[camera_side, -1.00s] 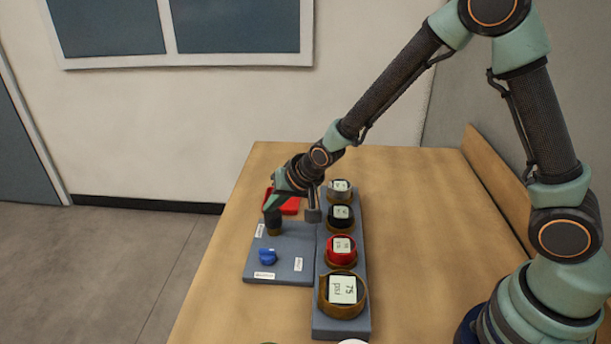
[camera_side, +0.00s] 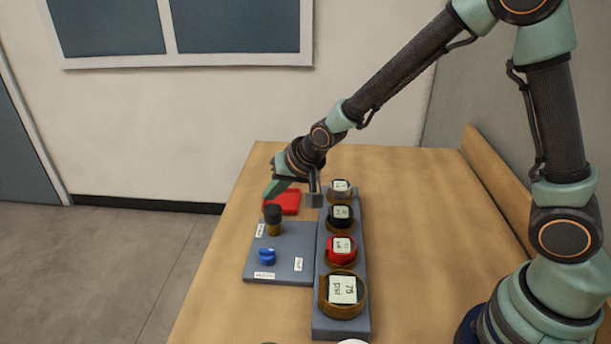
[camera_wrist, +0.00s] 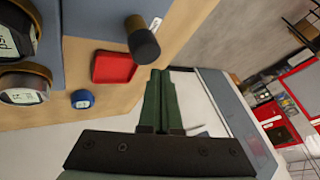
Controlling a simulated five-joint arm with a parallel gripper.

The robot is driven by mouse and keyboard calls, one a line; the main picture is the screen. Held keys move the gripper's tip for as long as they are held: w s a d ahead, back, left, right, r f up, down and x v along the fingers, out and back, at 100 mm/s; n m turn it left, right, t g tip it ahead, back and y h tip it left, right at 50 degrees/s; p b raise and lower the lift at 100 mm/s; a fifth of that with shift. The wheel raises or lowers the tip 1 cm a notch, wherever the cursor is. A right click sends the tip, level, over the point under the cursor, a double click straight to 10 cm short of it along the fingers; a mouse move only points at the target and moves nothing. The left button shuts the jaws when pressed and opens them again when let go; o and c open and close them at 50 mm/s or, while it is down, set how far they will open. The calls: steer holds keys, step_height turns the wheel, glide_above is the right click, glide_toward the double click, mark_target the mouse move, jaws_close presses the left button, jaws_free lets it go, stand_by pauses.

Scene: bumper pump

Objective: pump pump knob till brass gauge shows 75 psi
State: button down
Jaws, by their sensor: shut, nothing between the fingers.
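The brass gauge (camera_side: 342,303) is the nearest of a row on the grey base, and its display appears to read 75 psi. The pump knob (camera_side: 273,216) has a black cap on a brass stem and stands upright on the grey panel (camera_side: 295,240). The pump knob also shows in the wrist view (camera_wrist: 144,44), just beyond my fingertips. My gripper (camera_side: 268,192) is above and behind the knob, apart from it. In the wrist view its green fingers (camera_wrist: 158,72) are shut together with nothing between them.
A blue knob (camera_side: 267,257) sits in front of the pump knob. A red tray (camera_side: 288,204) lies behind the panel. Grey (camera_side: 340,187), black (camera_side: 340,214) and red (camera_side: 341,247) gauges line the base. The table (camera_side: 415,250) is clear on the right.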

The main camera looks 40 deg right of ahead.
mark_target(275, 210)
steer(key=shift+r, duration=2.05)
steer(key=shift+r, duration=0.1)
steer(key=s+d+r+n, duration=0.1)
steer(key=s+d+r, duration=0.2)
steer(key=s, duration=0.3)
steer(key=s+d+r+n+g+h, duration=0.1)
steer(key=s+d+r+n, duration=0.1)
steer(key=s, duration=0.5)
steer(key=s+d+r+n, duration=0.2)
steer(key=s+d+r, duration=0.2)
steer(key=s+d, duration=0.2)
steer(key=shift+s+d+r+g+h, duration=0.25)
steer(key=shift+s+r+g+h, duration=0.1)
steer(key=shift+s, duration=0.2)
